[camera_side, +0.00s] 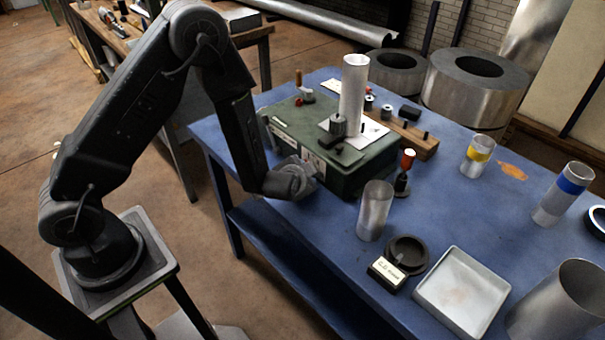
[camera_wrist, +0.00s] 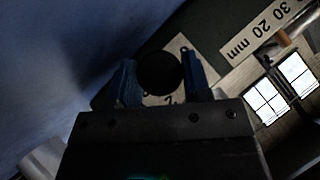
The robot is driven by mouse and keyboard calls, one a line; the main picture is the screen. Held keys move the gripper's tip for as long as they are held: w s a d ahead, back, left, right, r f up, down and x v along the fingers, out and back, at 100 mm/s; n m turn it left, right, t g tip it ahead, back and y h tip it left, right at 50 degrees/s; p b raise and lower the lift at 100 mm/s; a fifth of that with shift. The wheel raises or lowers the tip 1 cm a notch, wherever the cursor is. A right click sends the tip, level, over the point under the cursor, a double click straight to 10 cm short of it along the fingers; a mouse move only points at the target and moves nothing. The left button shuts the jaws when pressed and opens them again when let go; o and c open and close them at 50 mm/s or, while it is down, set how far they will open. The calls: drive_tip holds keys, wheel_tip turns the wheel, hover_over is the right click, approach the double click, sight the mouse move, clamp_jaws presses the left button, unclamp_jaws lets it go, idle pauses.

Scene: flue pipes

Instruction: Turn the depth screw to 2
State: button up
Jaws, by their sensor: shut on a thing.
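The depth screw shows in the wrist view as a round black knob (camera_wrist: 160,71) in front of a pale plate (camera_wrist: 179,46). A figure that looks like a 2 shows on the plate just below the knob. My gripper (camera_wrist: 163,82) has its two blue fingers on either side of the knob and is shut on it. In the side view my gripper (camera_side: 298,178) is against the near left face of the green machine box (camera_side: 350,178). There it hides the knob. Any pointer mark on the knob is too dark to read.
A scale strip (camera_wrist: 268,32) marked 30 20 mm is beside the plate. A white pipe (camera_side: 353,90) stands on the box. A metal pipe (camera_side: 375,211), a dark round dish (camera_side: 407,254) and a pale tray (camera_side: 462,292) are on the blue table (camera_side: 445,215), right of the box.

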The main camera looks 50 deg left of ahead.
drive_tip(key=shift+y, duration=0.4)
drive_tip(key=o, duration=0.9)
